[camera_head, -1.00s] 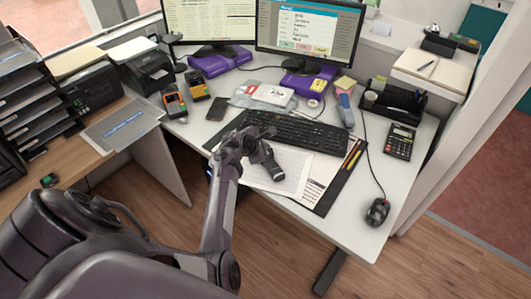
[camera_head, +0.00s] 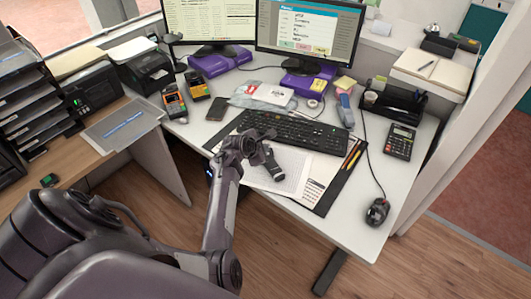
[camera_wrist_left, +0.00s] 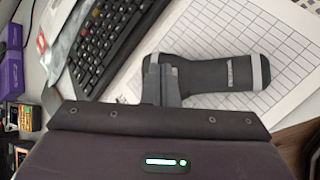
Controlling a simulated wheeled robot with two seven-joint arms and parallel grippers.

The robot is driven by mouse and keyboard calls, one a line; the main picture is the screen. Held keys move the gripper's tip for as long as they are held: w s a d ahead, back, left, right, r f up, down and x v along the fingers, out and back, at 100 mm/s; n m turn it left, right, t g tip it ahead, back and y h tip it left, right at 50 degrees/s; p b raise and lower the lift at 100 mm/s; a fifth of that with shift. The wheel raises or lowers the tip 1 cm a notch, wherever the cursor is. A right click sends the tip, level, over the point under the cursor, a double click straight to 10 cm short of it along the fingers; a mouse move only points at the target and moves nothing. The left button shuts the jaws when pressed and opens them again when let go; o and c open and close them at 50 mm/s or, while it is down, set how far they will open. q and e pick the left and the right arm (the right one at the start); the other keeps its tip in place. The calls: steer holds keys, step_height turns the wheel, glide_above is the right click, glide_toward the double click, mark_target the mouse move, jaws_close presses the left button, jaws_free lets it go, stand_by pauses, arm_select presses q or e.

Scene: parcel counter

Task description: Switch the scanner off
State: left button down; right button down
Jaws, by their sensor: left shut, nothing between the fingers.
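A black and grey handheld scanner (camera_head: 273,169) lies on the printed sheets on the desk. It also shows in the left wrist view (camera_wrist_left: 222,72), lying on its side with a grey band at its right end. My left gripper (camera_head: 258,148) is over the scanner's far end in the head view and partly hides it. In the wrist view its shut fingers (camera_wrist_left: 164,78) overlap the scanner's left end; I cannot tell whether they touch it. Nothing is held. No switch can be made out. My right gripper is not in view.
A black keyboard (camera_head: 300,132) lies just behind the scanner. A phone (camera_head: 217,108) and two orange-and-yellow handheld devices are at the left. A mouse (camera_head: 377,211) and a calculator (camera_head: 400,141) are at the right. Pens lie on the desk pad's right edge.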

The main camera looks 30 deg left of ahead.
arm_select(q)
steer(key=shift+f, duration=0.4)
stand_by(0.4)
steer(key=shift+r+p, duration=0.9)
steer(key=shift+p, duration=0.15)
step_height(320, 180, up, 6)
steer(key=p, duration=0.7)
